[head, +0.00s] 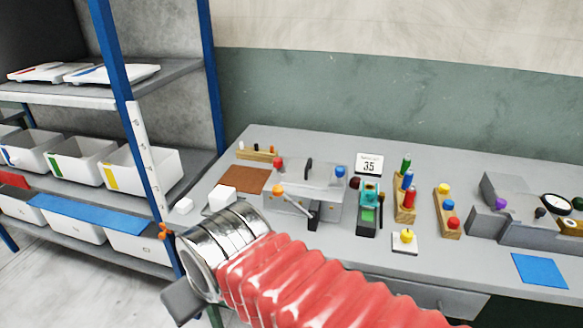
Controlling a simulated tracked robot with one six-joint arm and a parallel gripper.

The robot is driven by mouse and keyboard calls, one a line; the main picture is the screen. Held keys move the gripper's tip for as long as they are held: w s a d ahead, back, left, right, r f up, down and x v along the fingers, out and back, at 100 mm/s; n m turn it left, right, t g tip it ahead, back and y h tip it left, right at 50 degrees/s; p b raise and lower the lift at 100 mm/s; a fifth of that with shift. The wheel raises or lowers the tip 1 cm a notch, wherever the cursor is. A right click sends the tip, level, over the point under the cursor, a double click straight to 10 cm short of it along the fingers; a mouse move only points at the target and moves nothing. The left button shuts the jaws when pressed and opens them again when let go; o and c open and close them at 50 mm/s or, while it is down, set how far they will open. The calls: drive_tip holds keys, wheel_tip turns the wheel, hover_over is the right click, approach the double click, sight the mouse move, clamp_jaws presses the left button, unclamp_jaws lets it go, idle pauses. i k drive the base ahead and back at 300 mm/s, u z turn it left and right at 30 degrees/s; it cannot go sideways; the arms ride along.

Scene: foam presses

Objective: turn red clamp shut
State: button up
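A grey press (318,180) stands on the left half of the bench. A red knob (279,162) sits at its back left corner and a blue knob (339,171) at its back right; the red one seems to be the red clamp. Whether it is turned shut is too small to tell. My arm, in a red sleeve, crosses the foreground. At its end, my gripper (182,301) shows only as a dark grey piece below the silver wrist, left of and nearer than the press. Its fingertips and opening cannot be made out, and nothing is seen held.
A teal-and-green device (369,208) and wooden knob racks (405,202) stand right. A shelf with bins (142,170) is at left.

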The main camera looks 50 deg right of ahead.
sight(278, 162)
drive_tip(key=u, duration=0.5)
drive_tip(key=i, duration=1)
drive_tip(key=u, duration=0.05)
